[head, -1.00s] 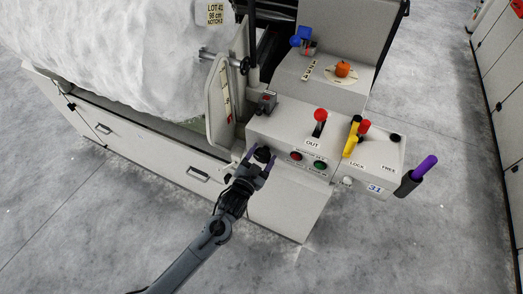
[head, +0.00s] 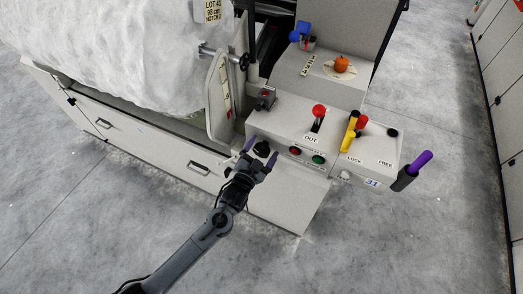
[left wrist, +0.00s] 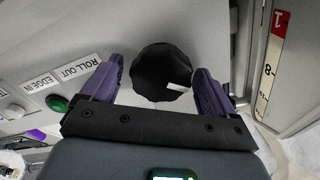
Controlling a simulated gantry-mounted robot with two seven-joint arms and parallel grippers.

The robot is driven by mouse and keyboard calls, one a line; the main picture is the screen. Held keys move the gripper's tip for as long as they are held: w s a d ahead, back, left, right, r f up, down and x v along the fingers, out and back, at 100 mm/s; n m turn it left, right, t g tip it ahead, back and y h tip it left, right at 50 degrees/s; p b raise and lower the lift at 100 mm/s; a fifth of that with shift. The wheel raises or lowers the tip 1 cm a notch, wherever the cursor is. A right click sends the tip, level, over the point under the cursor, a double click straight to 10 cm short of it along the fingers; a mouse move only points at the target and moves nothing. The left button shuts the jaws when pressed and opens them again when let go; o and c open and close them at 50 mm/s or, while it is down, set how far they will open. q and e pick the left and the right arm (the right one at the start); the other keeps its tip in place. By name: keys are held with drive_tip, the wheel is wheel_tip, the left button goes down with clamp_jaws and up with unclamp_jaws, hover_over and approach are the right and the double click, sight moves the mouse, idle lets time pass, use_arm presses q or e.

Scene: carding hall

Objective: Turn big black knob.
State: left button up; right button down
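The big black knob (head: 262,149) sits on the front face of the grey control box, left of the red and green buttons. In the left wrist view the knob (left wrist: 160,66) has a lobed rim and a white mark at its lower right. My left gripper (head: 260,152) is open, with its purple fingers on either side of the knob. The left wrist view shows a gap between each finger and the knob, so the gripper (left wrist: 160,76) is not closed on it. My right gripper is not in view.
A red button (head: 295,151) and a green button (head: 318,160) are close to the right finger. A red-knobbed lever (head: 319,111), a yellow handle (head: 350,133) and a purple handle (head: 421,163) stand farther right. A pale upright plate (head: 219,100) stands left of the knob.

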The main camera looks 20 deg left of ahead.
use_arm(q)
drive_tip(key=shift+a+f, duration=0.1)
drive_tip(key=shift+s, duration=0.2)
drive_tip(key=s+p, duration=0.2)
drive_tip(key=s, duration=0.8)
drive_tip(key=shift+s+a+p, duration=0.25)
drive_tip(key=shift+a+p, duration=0.1)
drive_tip(key=shift+a, duration=0.05)
idle(0.5)
